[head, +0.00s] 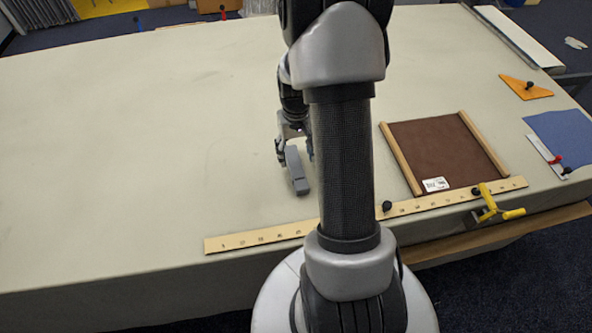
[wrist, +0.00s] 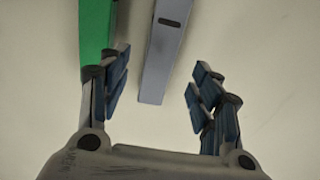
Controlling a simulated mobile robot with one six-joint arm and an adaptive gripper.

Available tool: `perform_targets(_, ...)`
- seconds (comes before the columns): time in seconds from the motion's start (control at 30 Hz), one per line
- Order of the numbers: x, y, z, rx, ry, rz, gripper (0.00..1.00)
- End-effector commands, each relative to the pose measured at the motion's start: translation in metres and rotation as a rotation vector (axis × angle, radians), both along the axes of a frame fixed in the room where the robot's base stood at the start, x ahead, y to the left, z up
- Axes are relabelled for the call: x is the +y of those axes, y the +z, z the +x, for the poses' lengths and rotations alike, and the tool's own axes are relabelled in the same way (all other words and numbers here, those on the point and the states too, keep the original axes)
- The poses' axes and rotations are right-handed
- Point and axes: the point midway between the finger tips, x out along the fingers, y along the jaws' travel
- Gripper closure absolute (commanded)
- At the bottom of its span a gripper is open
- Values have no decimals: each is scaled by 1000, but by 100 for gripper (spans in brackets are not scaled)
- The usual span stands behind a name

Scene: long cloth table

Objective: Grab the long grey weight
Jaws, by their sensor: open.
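The long grey weight (head: 297,172) lies on the cloth table just left of my arm in the head view. In the wrist view the grey weight (wrist: 163,48) runs from the top edge down to the gap between the fingertips. My gripper (wrist: 161,86) is open, with one finger to each side of the weight's near end and a visible gap on both sides. In the head view my gripper (head: 292,146) is at the weight's far end, partly hidden by my arm.
A green block (wrist: 97,32) lies close by the left finger in the wrist view; it does not show in the head view. A wooden ruler (head: 262,238) runs along the front edge. A brown tray (head: 440,150) lies to the right. The table's left side is clear.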

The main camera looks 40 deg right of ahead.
Motion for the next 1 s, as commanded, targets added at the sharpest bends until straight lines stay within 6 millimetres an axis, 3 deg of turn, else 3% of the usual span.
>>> perform_targets(0.17, 1, -14, -1, 2, 0, 1, 42)
perform_targets(0.4, 2, -49, -1, 2, 0, 1, 42)
perform_targets(0.67, 1, -52, -1, -1, 0, 0, 42)
perform_targets(1.0, 1, -52, -1, -1, 0, 0, 64)
